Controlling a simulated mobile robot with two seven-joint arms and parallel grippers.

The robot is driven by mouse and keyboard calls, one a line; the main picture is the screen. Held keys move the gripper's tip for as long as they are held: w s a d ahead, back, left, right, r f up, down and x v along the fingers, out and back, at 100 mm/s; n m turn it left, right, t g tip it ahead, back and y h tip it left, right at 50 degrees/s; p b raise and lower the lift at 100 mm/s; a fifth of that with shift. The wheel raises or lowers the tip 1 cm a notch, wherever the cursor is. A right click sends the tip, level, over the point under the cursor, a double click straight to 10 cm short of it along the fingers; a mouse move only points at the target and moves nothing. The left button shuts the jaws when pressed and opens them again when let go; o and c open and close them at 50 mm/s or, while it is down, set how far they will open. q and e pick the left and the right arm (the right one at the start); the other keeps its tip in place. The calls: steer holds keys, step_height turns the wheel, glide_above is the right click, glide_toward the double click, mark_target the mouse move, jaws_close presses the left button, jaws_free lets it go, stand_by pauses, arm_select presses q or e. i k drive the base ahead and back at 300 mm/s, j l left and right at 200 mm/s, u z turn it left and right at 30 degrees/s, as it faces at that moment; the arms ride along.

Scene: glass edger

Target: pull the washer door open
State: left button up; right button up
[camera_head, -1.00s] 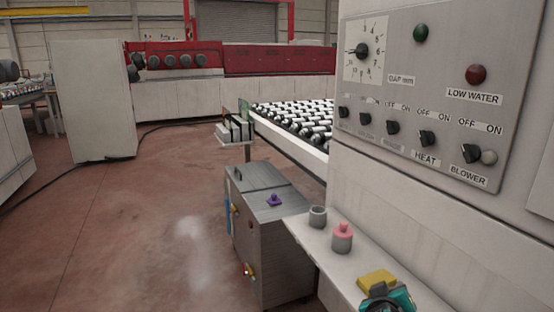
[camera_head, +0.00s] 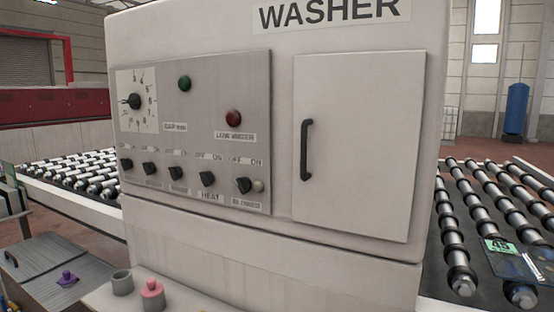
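The washer (camera_head: 270,245) is a large pale machine with a WASHER label at its top, filling the middle of the head view. Its door (camera_head: 368,150) is a flat pale panel on the right part of the front. The door looks shut, flush with the front. A dark vertical bar handle (camera_head: 307,150) is on the door's left side, and nothing touches it. Neither of my grippers shows in this view.
A control panel (camera_head: 220,75) with a dial, lamps and knobs is left of the door. A ledge (camera_head: 185,296) below holds a grey cup (camera_head: 122,282) and a pink-topped container (camera_head: 152,294). Roller conveyors run left (camera_head: 80,180) and right (camera_head: 490,215). A grey cabinet (camera_head: 40,262) stands lower left.

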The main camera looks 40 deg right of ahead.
mark_target(358, 117)
steer(key=z, duration=1.75)
